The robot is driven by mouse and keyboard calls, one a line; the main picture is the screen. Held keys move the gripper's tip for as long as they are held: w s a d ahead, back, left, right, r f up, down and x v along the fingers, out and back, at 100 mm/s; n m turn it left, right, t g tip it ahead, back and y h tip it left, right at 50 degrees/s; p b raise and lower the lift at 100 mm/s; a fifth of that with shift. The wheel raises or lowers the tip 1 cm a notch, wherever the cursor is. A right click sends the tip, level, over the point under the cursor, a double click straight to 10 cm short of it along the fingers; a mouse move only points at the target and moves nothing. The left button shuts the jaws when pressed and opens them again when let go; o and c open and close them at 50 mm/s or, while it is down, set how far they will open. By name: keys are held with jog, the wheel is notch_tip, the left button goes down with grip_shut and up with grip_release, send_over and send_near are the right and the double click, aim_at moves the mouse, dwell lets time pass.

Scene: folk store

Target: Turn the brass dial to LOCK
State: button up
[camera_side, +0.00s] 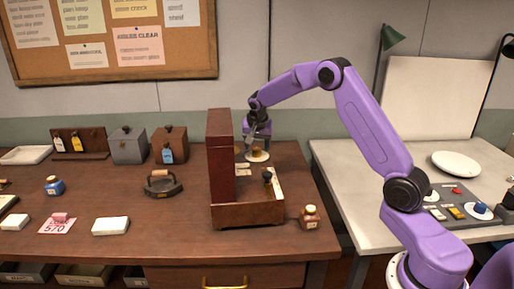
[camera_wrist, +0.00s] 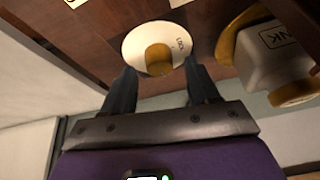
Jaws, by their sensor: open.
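The brass dial (camera_wrist: 159,60) is a rounded knob on a round white plate (camera_wrist: 140,42). Black lettering on the plate, seemingly LOCK, shows right of the knob in the wrist view. My gripper (camera_wrist: 160,68) is open, with one dark finger on each side of the knob's near end. It also shows in the side view (camera_side: 251,140), just above the plate. Whether the fingers touch the knob I cannot tell.
A white bottle with a partly visible label (camera_wrist: 277,42) stands close right of my fingers in the wrist view. The tall wooden panel is just left of my gripper in the side view. A small brown bottle (camera_side: 309,217) stands by the table's right edge.

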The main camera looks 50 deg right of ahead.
jog(key=shift+w+d+f, duration=0.2)
jog(key=shift+d+f, duration=0.05)
jog(key=shift+f, duration=0.4)
jog(key=c, duration=1)
